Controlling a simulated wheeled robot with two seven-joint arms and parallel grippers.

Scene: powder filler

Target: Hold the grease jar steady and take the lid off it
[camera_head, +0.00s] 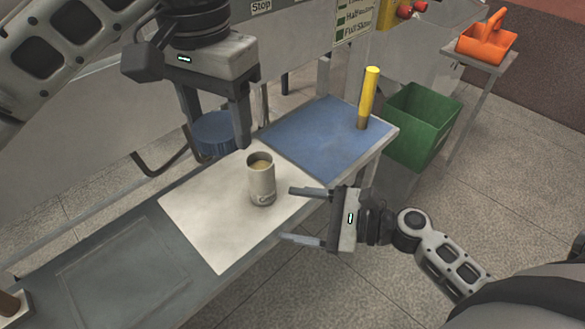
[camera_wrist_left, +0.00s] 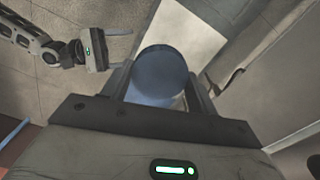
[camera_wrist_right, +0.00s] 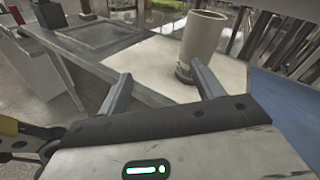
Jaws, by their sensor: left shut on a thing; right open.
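The grease jar (camera_head: 262,181) stands upright and uncovered on the white mat (camera_head: 215,225), with tan contents showing at its top. My left gripper (camera_head: 218,142) is shut on the round blue lid (camera_head: 214,132) and holds it up, to the left of the jar and apart from it. The lid fills the space between the fingers in the left wrist view (camera_wrist_left: 160,75). My right gripper (camera_head: 301,216) is open, just right of the jar, with its fingers pointing toward it. In the right wrist view the jar (camera_wrist_right: 202,42) stands beyond the fingertips.
A blue mat (camera_head: 315,137) lies at the right end of the table, with a yellow-handled tool (camera_head: 369,95) upright on it. A green bin (camera_head: 422,122) stands beyond that end. An orange scoop (camera_head: 487,42) sits on a side stand. The white mat left of the jar is clear.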

